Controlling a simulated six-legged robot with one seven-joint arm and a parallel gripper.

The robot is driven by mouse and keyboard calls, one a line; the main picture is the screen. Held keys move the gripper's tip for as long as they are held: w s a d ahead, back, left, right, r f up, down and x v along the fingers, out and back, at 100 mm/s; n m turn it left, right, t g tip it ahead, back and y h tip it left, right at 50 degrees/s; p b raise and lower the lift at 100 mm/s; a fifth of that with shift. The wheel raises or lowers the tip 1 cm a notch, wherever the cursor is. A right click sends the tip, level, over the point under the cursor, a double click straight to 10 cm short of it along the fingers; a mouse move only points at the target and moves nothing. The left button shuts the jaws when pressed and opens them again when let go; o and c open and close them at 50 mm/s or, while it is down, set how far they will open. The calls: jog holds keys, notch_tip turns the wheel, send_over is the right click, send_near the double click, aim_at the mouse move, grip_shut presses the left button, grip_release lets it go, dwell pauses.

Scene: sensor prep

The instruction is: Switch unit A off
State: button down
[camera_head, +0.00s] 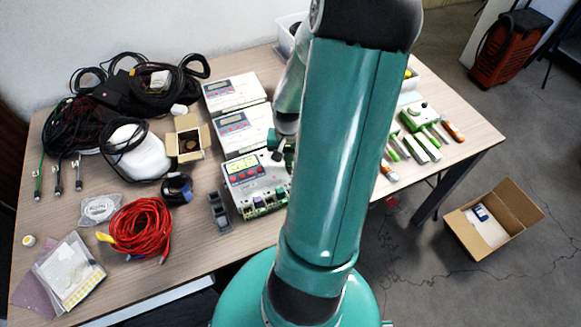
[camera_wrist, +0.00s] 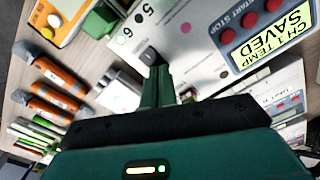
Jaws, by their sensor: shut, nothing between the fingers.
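The front white unit (camera_head: 242,172) has a lit yellow-green display and red buttons. In the wrist view its display (camera_wrist: 266,38) reads "CH 1 TEMP SAVED", upside down. Its own letter is not readable. Two similar units, the middle one (camera_head: 236,125) and the rear one (camera_head: 232,90), stand behind it with grey displays. My gripper (camera_head: 279,157) is shut and empty at the front unit's rear right, partly hidden by my arm. In the wrist view my gripper (camera_wrist: 156,72) has its tips at a small black switch-like part (camera_wrist: 150,57); I cannot tell whether they touch.
Red cable (camera_head: 142,226), black cables (camera_head: 92,112) and an open carton (camera_head: 189,140) lie left of the units. A small grey block (camera_head: 217,212) sits beside the front unit. Orange-ended tools (camera_wrist: 58,75) lie close to my gripper's other side.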

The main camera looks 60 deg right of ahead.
jog(key=shift+f, duration=0.3)
jog(key=shift+r, duration=3.5)
